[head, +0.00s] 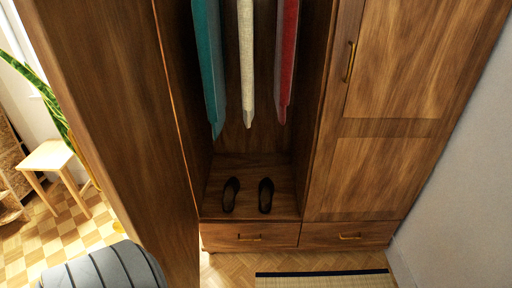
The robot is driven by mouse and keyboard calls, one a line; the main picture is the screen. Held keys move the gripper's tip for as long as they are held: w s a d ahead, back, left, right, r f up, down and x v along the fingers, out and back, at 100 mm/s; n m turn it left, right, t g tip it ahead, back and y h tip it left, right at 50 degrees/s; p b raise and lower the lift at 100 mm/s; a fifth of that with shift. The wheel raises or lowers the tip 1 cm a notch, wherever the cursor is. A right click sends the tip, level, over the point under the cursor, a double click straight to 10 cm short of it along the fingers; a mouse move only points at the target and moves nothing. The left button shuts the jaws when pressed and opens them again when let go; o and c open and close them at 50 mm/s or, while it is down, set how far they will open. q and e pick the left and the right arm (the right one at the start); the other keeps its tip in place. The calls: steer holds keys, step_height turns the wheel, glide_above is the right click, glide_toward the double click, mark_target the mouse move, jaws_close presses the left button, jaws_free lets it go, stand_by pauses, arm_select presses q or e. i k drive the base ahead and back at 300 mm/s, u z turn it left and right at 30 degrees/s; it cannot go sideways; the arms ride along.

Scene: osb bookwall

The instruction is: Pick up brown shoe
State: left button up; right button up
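Two dark brown shoes stand side by side on the floor of an open wardrobe section in the head view. The left shoe (230,194) and the right shoe (266,195) are a small gap apart, near the front edge of the wardrobe floor (248,208). They look very dark in the shade, and nothing covers them. Neither of my grippers shows in the head view, so I cannot see whether they are open or shut.
Teal (208,70), cream (246,60) and red (286,60) garments hang above the shoes. A wooden panel (120,120) stands left of the opening. A closed door (390,110) is on the right, with drawers (250,236) below. A mat (325,281) lies in front.

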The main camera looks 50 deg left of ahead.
mark_target(230, 191)
steer(key=u, duration=0.15)
steer(key=i, duration=0.65)
steer(key=u, duration=1.1)
steer(key=i, duration=0.75)
steer(key=u, duration=0.5)
steer(key=i, duration=0.85)
